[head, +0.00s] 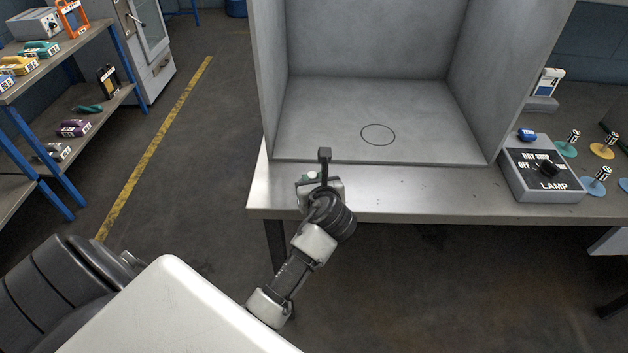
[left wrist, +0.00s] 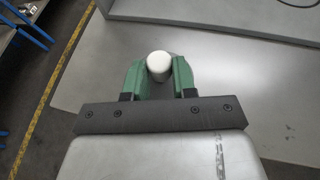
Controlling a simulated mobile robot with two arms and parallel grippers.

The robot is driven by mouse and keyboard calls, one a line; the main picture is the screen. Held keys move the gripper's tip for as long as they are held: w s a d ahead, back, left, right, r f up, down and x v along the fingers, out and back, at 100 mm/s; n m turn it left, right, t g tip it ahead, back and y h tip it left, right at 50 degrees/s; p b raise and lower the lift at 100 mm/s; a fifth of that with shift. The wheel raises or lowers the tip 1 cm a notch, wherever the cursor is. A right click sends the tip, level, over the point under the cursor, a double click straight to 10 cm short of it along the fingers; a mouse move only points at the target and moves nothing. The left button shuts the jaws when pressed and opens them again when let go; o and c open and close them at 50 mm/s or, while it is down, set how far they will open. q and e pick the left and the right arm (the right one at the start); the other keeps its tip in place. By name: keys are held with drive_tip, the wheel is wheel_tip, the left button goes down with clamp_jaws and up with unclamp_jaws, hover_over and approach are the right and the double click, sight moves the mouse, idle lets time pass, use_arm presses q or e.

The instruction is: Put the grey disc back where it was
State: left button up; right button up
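My left gripper (head: 312,176) is over the front edge of the steel table. In the left wrist view its green fingers (left wrist: 159,72) are closed on both sides of a short pale post (left wrist: 159,64) with a round top. An empty thin dark circle (head: 378,134) is marked on the floor of the grey booth (head: 310,115), beyond my gripper. Several coloured discs with upright labelled posts, among them a teal disc (head: 566,149) and an orange disc (head: 602,151), stand at the right. My right gripper is out of view.
A shelf (head: 95,115) with several coloured items stands at the left.

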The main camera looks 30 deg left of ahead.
use_arm(q)
drive_tip(key=o, duration=0.4)
